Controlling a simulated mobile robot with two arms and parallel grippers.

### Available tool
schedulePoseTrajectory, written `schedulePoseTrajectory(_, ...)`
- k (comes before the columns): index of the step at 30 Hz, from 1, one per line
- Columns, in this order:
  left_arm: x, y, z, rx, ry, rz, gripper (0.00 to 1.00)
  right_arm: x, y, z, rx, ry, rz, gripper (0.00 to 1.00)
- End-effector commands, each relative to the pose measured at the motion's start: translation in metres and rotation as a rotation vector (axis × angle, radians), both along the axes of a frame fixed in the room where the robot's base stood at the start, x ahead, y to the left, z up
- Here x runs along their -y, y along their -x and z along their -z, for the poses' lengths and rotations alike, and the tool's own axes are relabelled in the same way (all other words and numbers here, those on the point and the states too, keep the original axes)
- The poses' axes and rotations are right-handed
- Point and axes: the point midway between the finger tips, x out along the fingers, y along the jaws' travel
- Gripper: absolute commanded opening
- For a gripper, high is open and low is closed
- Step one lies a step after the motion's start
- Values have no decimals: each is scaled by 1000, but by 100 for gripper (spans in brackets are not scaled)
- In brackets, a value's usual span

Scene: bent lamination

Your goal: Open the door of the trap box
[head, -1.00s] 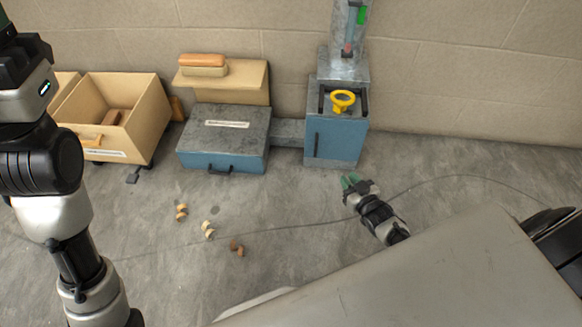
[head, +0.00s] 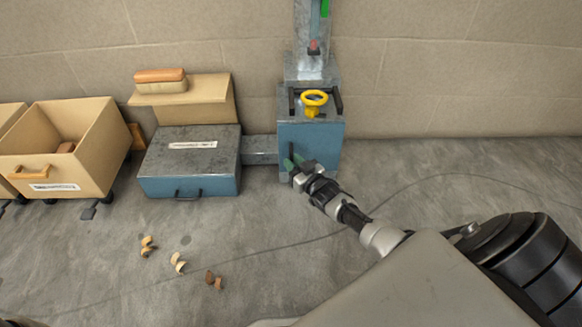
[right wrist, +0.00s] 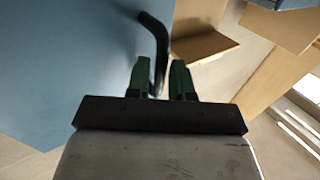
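The blue metal box with a grey top, which I take to be the trap box (head: 312,138), stands against the wall, and its front door looks shut. A black upright bar handle (head: 291,149) is at the left of its front; the gripper partly hides it. My right gripper (head: 293,163) is at this handle. In the right wrist view the black handle (right wrist: 158,45) reaches down between the two green fingers of the right gripper (right wrist: 161,80), close to the left finger. The fingers are apart, with a gap on the right. My left gripper is out of view.
A yellow handwheel (head: 314,100) sits on top of the box. A low blue box (head: 190,165) stands to its left, joined by a grey duct (head: 260,149). A wooden crate (head: 95,150) is farther left. Several shavings (head: 178,262) lie on the floor.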

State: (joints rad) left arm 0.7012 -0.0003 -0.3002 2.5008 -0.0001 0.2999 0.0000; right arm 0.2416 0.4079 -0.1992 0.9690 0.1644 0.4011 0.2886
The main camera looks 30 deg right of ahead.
Motion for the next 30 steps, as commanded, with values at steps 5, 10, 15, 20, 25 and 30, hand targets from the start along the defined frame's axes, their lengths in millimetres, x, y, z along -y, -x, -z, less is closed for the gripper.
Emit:
schedulePoseTrajectory(5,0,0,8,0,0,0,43,-1,-11,1,0,1,-1,22)
schedulePoseTrajectory(10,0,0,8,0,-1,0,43,0,-12,0,-1,1,0,22)
schedulePoseTrajectory(15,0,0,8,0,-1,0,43,-1,-12,0,-1,1,0,11)
schedulePoseTrajectory(20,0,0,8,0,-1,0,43,-1,-12,0,-1,0,0,0)
schedulePoseTrajectory(25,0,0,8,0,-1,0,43,-1,-12,0,-1,0,0,0)
schedulePoseTrajectory(30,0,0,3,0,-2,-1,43,-3,-6,-2,-1,2,-15,0)
